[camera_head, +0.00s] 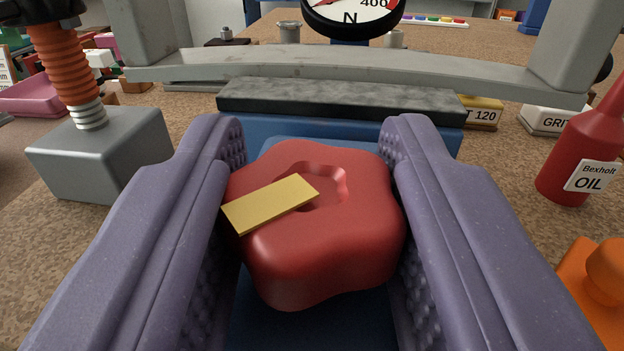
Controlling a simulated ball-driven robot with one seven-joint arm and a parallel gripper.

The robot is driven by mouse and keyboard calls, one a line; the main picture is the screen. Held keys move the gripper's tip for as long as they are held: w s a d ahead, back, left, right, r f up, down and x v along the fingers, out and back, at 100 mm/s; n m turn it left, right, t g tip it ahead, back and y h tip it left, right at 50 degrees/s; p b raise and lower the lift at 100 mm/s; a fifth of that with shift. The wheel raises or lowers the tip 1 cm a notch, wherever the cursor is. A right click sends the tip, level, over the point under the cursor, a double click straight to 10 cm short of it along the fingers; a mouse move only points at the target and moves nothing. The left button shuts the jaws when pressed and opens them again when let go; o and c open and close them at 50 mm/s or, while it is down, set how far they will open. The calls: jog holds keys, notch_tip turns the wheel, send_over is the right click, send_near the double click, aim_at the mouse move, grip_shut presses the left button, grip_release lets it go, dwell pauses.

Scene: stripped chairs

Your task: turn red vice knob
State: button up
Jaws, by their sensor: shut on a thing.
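The red vice knob (355,245) is in the middle of the view. It is a rounded, lobed knob with a hollow in its top and a flat yellow bar (268,203) across its left part, pointing to lower left. My gripper (313,215) has two purple padded fingers, one on each side of the knob, shut on it. Behind and below the knob is the blue vice body (285,128) with a dark grey jaw block (340,100). The knob's underside and its shaft are hidden.
A grey bar (350,67) spans behind the jaw. A grey block with an orange spring (100,150) stands left. A red oil bottle (580,150) and an orange object (600,290) stand right. A dial gauge (352,15) is at the back. The cork-like bench has small clear patches.

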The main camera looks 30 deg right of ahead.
jog(key=n+t+y, duration=0.1)
jog(key=n+y, duration=0.1)
jog(key=y, duration=0.1)
jog(key=n+t+y+b, duration=0.1)
jog(key=n+y, duration=0.1)
jog(key=shift+d+y, duration=0.1)
jog(key=shift+y, duration=0.3)
jog(key=n+y+b, duration=0.1)
jog(key=n+y, duration=0.1)
jog(key=y, duration=0.2)
jog(key=n+y+b, duration=0.1)
jog(key=n+y, duration=0.2)
jog(key=y, duration=0.1)
jog(key=shift+d+b, duration=0.1)
jog(key=shift+b, duration=0.3)
jog(key=n+g+y+b, duration=0.1)
jog(key=n+g+y, duration=0.1)
jog(key=n+y, duration=0.1)
jog(key=n+g+y+b, duration=0.1)
jog(key=n+g+y, duration=0.1)
jog(key=y, duration=0.2)
jog(key=shift+w+r+n+g+y, duration=0.1)
jog(key=shift+r+n+g+y, duration=0.05)
jog(key=shift+n+g+y, duration=0.2)
jog(key=shift+r+n+g+y+b, duration=0.1)
jog(key=shift+n+g+y+b, duration=0.45)
jog(key=shift+n+g+y, duration=1.7)
jog(key=shift+n+g, duration=0.3)
jog(key=shift+g, duration=0.5)
